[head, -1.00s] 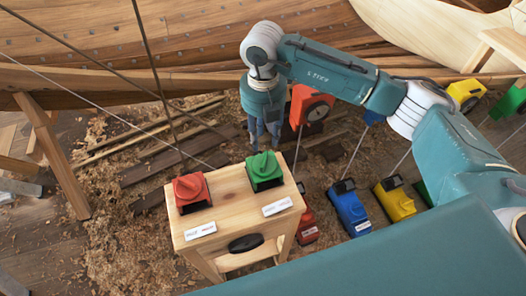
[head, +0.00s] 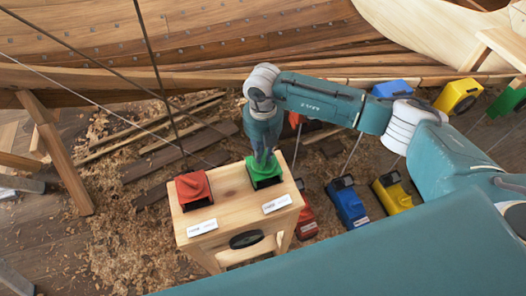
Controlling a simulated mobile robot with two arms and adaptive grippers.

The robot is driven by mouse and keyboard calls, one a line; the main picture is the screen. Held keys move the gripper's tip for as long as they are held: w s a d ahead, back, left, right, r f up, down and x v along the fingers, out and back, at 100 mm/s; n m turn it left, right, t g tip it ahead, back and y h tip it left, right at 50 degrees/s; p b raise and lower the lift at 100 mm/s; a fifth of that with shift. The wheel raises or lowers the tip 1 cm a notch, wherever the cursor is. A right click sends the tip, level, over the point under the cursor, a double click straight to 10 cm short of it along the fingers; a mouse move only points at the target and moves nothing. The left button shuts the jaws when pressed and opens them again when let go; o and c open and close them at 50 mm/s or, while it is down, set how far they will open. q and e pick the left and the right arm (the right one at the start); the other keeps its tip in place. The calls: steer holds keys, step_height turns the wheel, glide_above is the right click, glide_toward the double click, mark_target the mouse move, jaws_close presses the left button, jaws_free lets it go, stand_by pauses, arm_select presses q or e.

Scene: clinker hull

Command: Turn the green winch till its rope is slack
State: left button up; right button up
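The green winch (head: 266,180) sits on the right part of a small wooden stand's top (head: 228,201), with a white label in front of it. My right gripper (head: 263,162) points down at the winch's top from above and hides its knob. The fingers are at the knob, but I cannot tell whether they are shut on it. A red winch (head: 193,187) sits on the left part of the same top, with its own label. Thin ropes (head: 150,58) run up and left from near the stand. My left gripper is not in view.
Red (head: 307,215), blue (head: 347,204) and yellow (head: 392,194) units stand on the floor right of the stand. Another blue box (head: 394,89) and a yellow one (head: 459,97) lie behind my arm. The planked hull (head: 230,40) spans the back.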

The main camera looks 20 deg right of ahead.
jaws_close()
steer(key=n+b, duration=0.1)
steer(key=b, duration=0.1)
steer(key=n+b, duration=0.1)
steer(key=n, duration=0.1)
steer(key=shift+a+f+b, duration=0.15)
steer(key=shift+f+b, duration=0.05)
steer(key=shift+b, duration=0.2)
steer(key=n+b, duration=0.3)
steer(key=shift+a+r+n+b, duration=0.1)
steer(key=shift+r+n+b, duration=0.1)
steer(key=shift+n+b, duration=0.65)
steer(key=shift+r, duration=0.1)
steer(key=o, duration=0.8)
jaws_free()
steer(key=shift+s, duration=0.1)
step_height(320, 180, up, 12)
